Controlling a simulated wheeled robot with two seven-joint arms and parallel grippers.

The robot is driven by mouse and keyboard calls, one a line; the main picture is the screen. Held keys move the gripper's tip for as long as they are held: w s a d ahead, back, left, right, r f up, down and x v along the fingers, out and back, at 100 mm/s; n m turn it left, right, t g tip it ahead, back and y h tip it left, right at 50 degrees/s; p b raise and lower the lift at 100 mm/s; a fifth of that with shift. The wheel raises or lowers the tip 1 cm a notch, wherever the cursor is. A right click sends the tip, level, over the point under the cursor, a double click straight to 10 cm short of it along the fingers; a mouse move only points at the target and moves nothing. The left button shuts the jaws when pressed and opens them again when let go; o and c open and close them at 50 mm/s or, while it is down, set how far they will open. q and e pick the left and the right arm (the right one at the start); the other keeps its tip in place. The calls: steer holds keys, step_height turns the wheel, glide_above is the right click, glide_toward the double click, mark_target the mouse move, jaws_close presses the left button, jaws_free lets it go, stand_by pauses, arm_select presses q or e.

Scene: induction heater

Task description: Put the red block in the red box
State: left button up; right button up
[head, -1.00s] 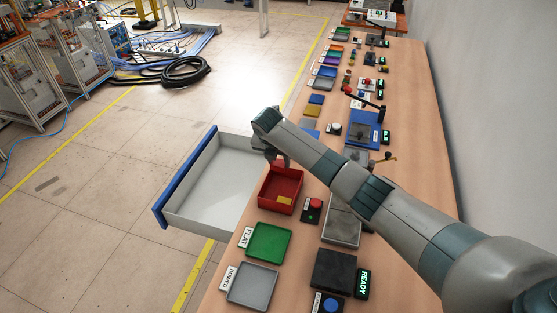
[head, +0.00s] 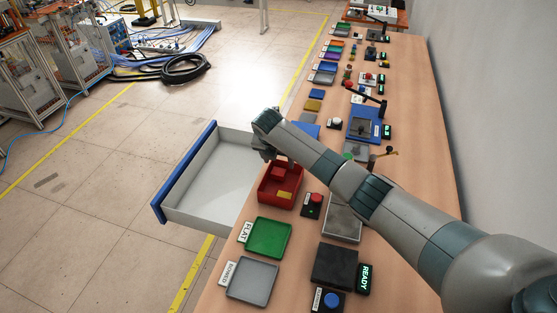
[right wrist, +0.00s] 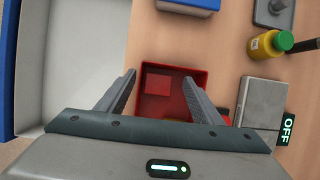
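The red box (head: 267,196) stands on the bench beside the open drawer; it also shows between my fingers in the right wrist view (right wrist: 180,104). The red block (right wrist: 158,84) lies inside it, near the far left corner, and shows in the head view (head: 278,173). My right gripper (right wrist: 159,78) is above the red box with its fingers spread wide and nothing between them. In the head view the right gripper (head: 268,150) is partly hidden by its own wrist. My left gripper is not in view.
A white drawer with a blue front (head: 184,173) stands open to the left of the bench. A green tray (head: 268,237), a grey tray (head: 252,281) and a red button (head: 313,199) are near the box. Fixtures line the bench behind and right.

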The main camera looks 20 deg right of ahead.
steer(key=shift+r, duration=0.1)
steer(key=b+v, duration=0.3)
steer(key=v, duration=1.4)
steer(key=shift+b, duration=0.4)
steer(key=shift+r, duration=0.15)
